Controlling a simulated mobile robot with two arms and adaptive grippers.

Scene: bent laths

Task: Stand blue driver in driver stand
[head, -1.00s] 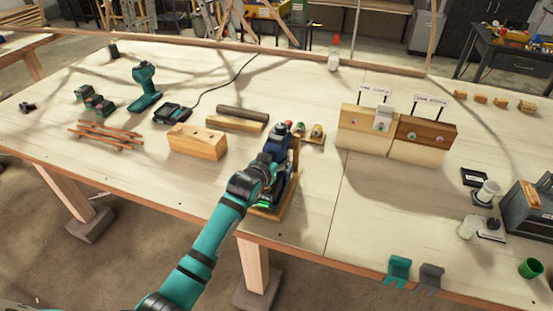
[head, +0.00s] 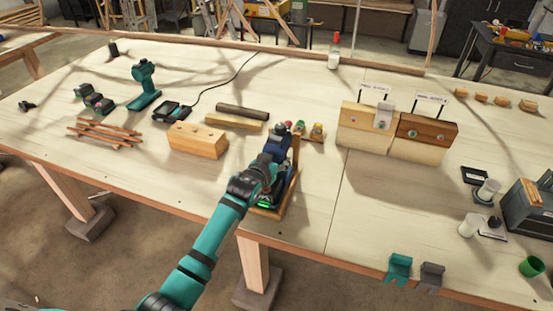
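The blue driver (head: 281,141) is upright at the wooden driver stand (head: 294,158), near the front edge of the table. Its lower end, with a green-lit part (head: 265,205), is low over the stand's base (head: 283,205); I cannot tell whether it touches. My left gripper (head: 268,168) is right at the driver's near side and covers much of it. Its fingers are hard to make out against the dark body, so its grip is unclear. My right gripper is not in view.
A wooden block (head: 198,141) lies left of the stand. Small coloured items (head: 317,131) stand just behind it. A teal driver (head: 145,85), a charger (head: 170,111) and thin laths (head: 105,134) are farther left. The table right of the stand is clear up to the labelled blocks (head: 388,140).

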